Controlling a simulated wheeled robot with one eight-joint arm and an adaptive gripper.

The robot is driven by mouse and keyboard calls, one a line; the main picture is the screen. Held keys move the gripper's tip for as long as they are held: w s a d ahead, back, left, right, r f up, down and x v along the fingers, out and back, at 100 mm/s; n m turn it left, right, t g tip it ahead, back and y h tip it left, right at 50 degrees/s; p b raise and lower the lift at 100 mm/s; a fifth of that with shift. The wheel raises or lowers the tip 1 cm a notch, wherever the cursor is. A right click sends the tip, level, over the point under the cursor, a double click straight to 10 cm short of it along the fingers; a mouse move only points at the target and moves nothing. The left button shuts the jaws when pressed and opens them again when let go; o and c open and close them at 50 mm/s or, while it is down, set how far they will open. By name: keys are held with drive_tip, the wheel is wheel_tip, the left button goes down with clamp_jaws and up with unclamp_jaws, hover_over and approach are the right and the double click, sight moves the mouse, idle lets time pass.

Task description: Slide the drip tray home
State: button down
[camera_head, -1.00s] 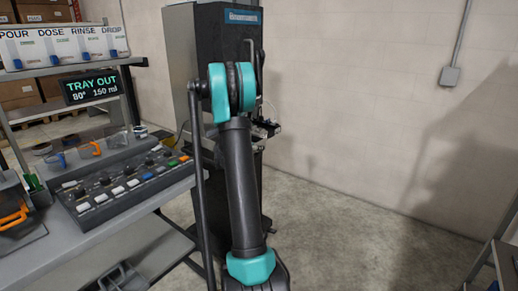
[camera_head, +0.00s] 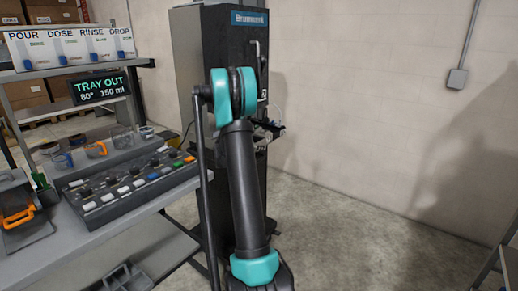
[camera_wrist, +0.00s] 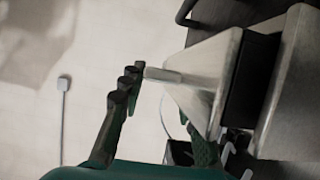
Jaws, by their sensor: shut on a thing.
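The drip tray (camera_wrist: 202,82) shows in the wrist view as a pale metal piece with a narrow tab (camera_wrist: 163,75) pointing left. My gripper (camera_wrist: 165,110) has dark green fingers, one at the tab's end and the other partly hidden behind the tray. It is shut on the tray. The tall black dispenser (camera_head: 225,70) stands behind my arm in the head view. Its front is largely covered by my arm, so the tray's seat and the gap there are hidden. The display (camera_head: 99,87) reads "TRAY OUT", 80° and 150 ml.
A counter on the left carries a button panel (camera_head: 130,183), cups and an orange-handled item (camera_head: 18,216). A shelf with labelled boxes (camera_head: 70,47) is above it. A table edge (camera_head: 508,260) is at far right.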

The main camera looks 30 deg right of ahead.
drive_tip(key=shift+w+a, duration=0.1)
drive_tip(key=shift+w, duration=0.15)
drive_tip(key=c, duration=1)
unclamp_jaws()
drive_tip(key=shift+w, duration=0.1)
drive_tip(key=shift+a, duration=0.1)
drive_tip(key=v, duration=1.2)
drive_tip(key=s+a+f+n+y, duration=0.4)
drive_tip(key=s+a, duration=0.5)
drive_tip(key=s, duration=0.3)
drive_tip(key=s+a+f+n+y, duration=0.4)
drive_tip(key=s+a, duration=0.5)
drive_tip(key=s, duration=0.3)
drive_tip(key=s+a+f+n+g+y, duration=0.1)
drive_tip(key=s+a+f+n+y, duration=0.3)
drive_tip(key=s+a, duration=0.5)
drive_tip(key=shift+s+a+f+n, duration=0.1)
drive_tip(key=shift+s+f+n, duration=0.15)
drive_tip(key=shift+s, duration=0.35)
drive_tip(key=shift+s+a+f+n, duration=0.15)
drive_tip(key=shift+s+f+n, duration=0.15)
drive_tip(key=shift+s, duration=0.3)
drive_tip(key=shift+s+a+f+n, duration=0.15)
drive_tip(key=shift+s+n, duration=0.1)
drive_tip(key=shift+s, duration=0.35)
